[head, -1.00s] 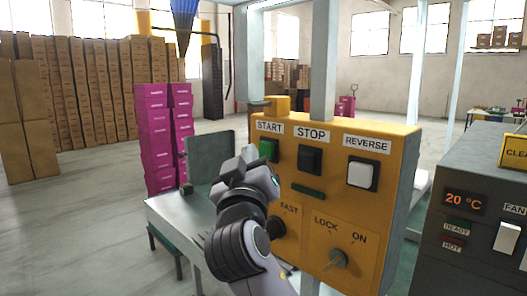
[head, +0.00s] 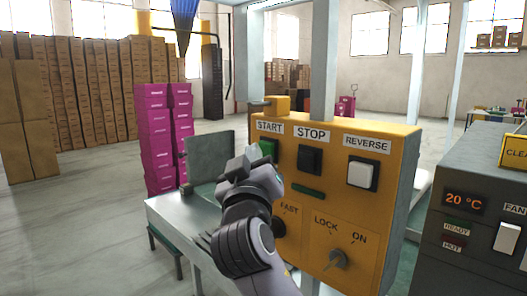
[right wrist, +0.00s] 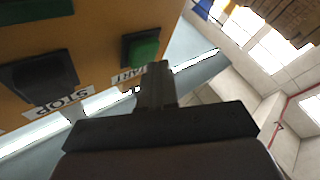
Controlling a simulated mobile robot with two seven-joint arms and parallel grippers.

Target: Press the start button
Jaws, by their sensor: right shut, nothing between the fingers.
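The green START button (head: 268,149) sits at the upper left of the yellow control box (head: 393,190), under the START label. My right gripper (head: 252,154) is shut and empty, just left of the button and partly covering its left side. In the right wrist view the shut fingertips (right wrist: 157,70) point up at the lower edge of the green START button (right wrist: 144,50). I cannot tell whether they touch it. My left gripper is not in view.
The black STOP button (head: 310,160) and white REVERSE button (head: 361,174) are to the right. The FAST and LOCK/ON knobs (head: 337,259) are below. A grey machine (head: 465,180) stands at the right, and magenta boxes (head: 158,140) stand behind at the left.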

